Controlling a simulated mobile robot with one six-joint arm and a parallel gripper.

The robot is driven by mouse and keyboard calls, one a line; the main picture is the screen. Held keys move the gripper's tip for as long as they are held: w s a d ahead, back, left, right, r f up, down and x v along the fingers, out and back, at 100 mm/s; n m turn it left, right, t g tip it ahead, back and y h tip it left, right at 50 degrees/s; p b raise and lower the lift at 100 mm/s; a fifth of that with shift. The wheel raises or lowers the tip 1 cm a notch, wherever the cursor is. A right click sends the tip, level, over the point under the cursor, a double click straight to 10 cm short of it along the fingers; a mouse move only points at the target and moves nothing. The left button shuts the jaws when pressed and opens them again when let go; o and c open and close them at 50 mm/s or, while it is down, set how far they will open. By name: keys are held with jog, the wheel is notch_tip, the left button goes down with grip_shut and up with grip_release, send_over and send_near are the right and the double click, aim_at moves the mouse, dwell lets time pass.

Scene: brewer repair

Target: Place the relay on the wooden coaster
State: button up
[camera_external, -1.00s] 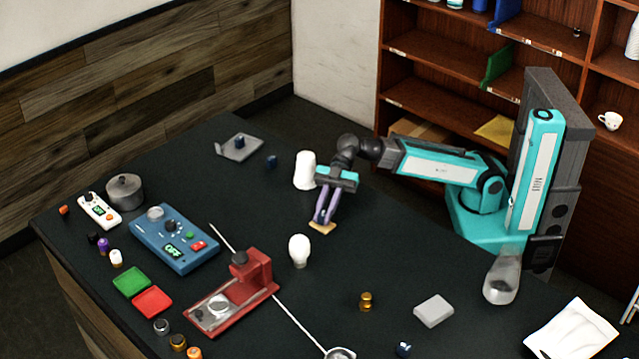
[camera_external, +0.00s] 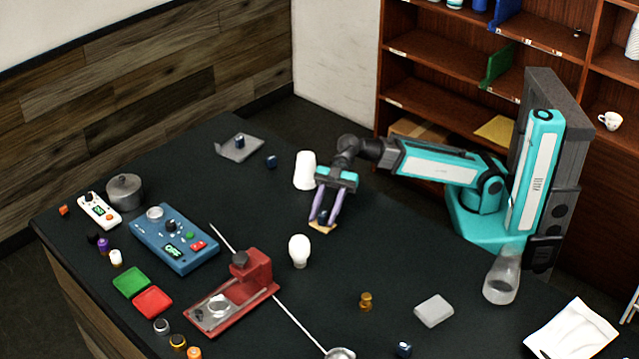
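The wooden coaster (camera_external: 322,229) is a small tan square lying on the dark table near its middle. A small dark blue block, which looks like the relay (camera_external: 323,217), sits on the coaster. My gripper (camera_external: 325,214) is directly over the coaster, with its purple fingers spread on either side of the block. The fingers look apart from the block, though small gaps are hard to make out.
A white cylinder (camera_external: 304,170) stands just behind my gripper, and a white bulb (camera_external: 299,251) stands in front. A red press (camera_external: 240,288) and a blue control box (camera_external: 174,239) are to the left.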

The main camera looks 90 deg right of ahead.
jog(key=v, duration=1.2)
jog(key=shift+r+p, duration=0.15)
jog(key=shift+p, duration=0.25)
jog(key=shift+w+r, duration=0.1)
